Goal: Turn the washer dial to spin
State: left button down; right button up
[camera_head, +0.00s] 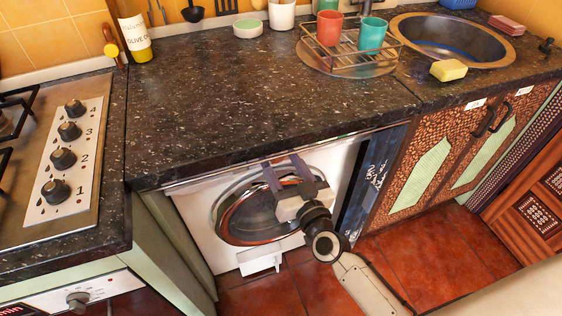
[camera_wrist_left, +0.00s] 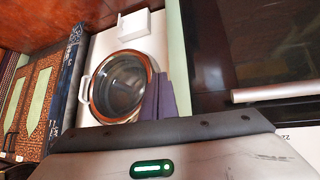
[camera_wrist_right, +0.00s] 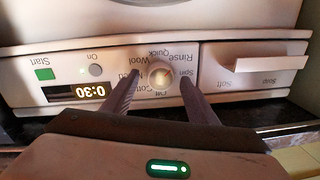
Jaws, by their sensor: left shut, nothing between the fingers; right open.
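The white washer (camera_head: 205,225) stands under the dark counter, its round door (camera_head: 240,222) facing out. My right gripper (camera_head: 285,170) is in front of its upper part, fingers open. The right wrist view shows the control panel upside down. The round dial (camera_wrist_right: 161,73) sits between the two open fingers (camera_wrist_right: 157,85), with Spin, Rinse, Quick and Wool printed around it. I cannot tell whether the fingers touch it or where it points. My left gripper (camera_wrist_left: 158,84) is shut and empty, seen only in its wrist view, with the washer beyond it.
Beside the dial are a lit 0:30 display (camera_wrist_right: 79,91), a green Start button (camera_wrist_right: 44,74) and a soap drawer (camera_wrist_right: 225,75). The counter edge overhangs the washer. A stove (camera_head: 60,160) is at left, patterned cabinet doors (camera_head: 430,165) at right. Tiled floor (camera_head: 440,245) is clear.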

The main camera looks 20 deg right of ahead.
jog(key=c, duration=1.1)
jog(key=shift+o, duration=0.2)
jog(key=shift+f+m+b, duration=0.2)
jog(key=shift+m+b, duration=0.7)
jog(key=shift+m, duration=3.7)
jog(key=shift+t, duration=0.3)
jog(key=o, duration=1.1)
jog(key=shift+c, duration=0.2)
